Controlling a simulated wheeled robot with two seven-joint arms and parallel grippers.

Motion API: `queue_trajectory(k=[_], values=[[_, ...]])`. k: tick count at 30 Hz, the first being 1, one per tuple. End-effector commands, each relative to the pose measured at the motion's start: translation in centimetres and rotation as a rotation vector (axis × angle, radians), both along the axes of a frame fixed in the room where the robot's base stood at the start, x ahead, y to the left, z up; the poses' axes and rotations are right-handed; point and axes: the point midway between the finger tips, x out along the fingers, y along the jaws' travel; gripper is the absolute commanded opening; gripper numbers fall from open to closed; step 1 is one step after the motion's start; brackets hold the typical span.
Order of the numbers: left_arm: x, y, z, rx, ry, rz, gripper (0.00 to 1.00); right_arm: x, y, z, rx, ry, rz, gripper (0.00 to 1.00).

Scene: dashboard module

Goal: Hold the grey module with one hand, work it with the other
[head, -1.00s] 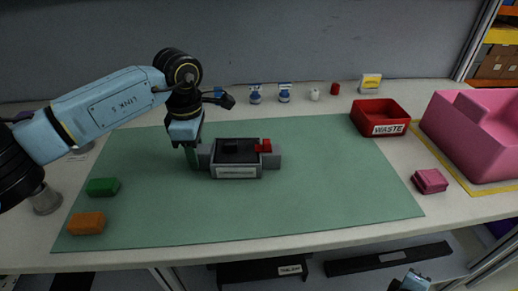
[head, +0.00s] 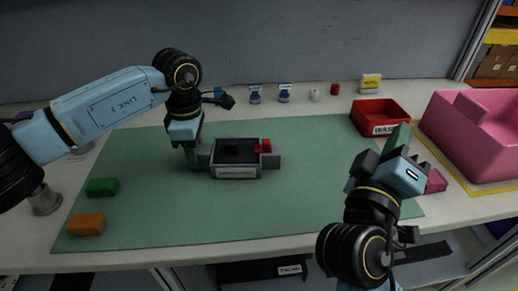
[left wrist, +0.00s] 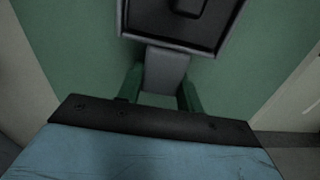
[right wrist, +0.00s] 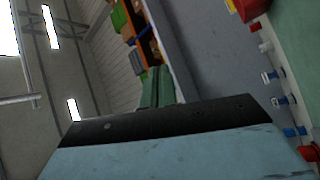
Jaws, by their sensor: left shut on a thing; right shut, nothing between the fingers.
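The grey module (head: 236,171) lies on the green mat near its middle, with a dark recessed top, a small black part on it and a red piece (head: 265,146) at its right. My left gripper (head: 193,162) comes down at the module's left side. In the left wrist view, its green fingers (left wrist: 161,92) are shut on the module's grey end tab (left wrist: 166,70). My right gripper (head: 399,138) is raised over the mat's right side, fingers pointing up and away, well apart from the module. In the right wrist view its green fingers (right wrist: 157,88) are together and empty.
A red waste bin (head: 379,108) and a pink bin (head: 470,130) stand at the right. A pink block (head: 436,181) is partly behind my right gripper. Green (head: 102,187) and orange (head: 86,224) blocks lie at the left. Several small items line the back. The front middle of the mat is clear.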

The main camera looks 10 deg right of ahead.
Motion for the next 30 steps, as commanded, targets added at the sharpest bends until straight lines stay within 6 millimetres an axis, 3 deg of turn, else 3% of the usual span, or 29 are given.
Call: queue_trajectory(k=[3, 7, 12, 15, 21, 30], values=[[0.0, 0.0, 0.0, 0.000, 0.000, 0.000, 0.00, 2.3, 4.1, -2.0, -0.087, 0.111, 0.202, 0.00], [0.0, 0.0, 0.0, 0.000, 0.000, 0.000, 0.00, 3.9, 8.8, -5.0, -0.201, 0.234, 0.425, 0.00], [0.0, 0.0, 0.0, 0.000, 0.000, 0.000, 0.00, 4.0, 14.1, -8.7, -0.326, 0.334, 0.676, 0.00], [0.0, 0.0, 0.0, 0.000, 0.000, 0.000, 0.00, 3.5, 16.1, -10.1, -0.370, 0.361, 0.773, 0.00], [0.0, 0.0, 0.0, 0.000, 0.000, 0.000, 0.00, 3.0, 17.8, -11.3, -0.404, 0.379, 0.858, 0.00], [0.0, 0.0, 0.0, 0.000, 0.000, 0.000, 0.00, 3.0, 17.8, -11.3, -0.405, 0.380, 0.861, 0.00]])
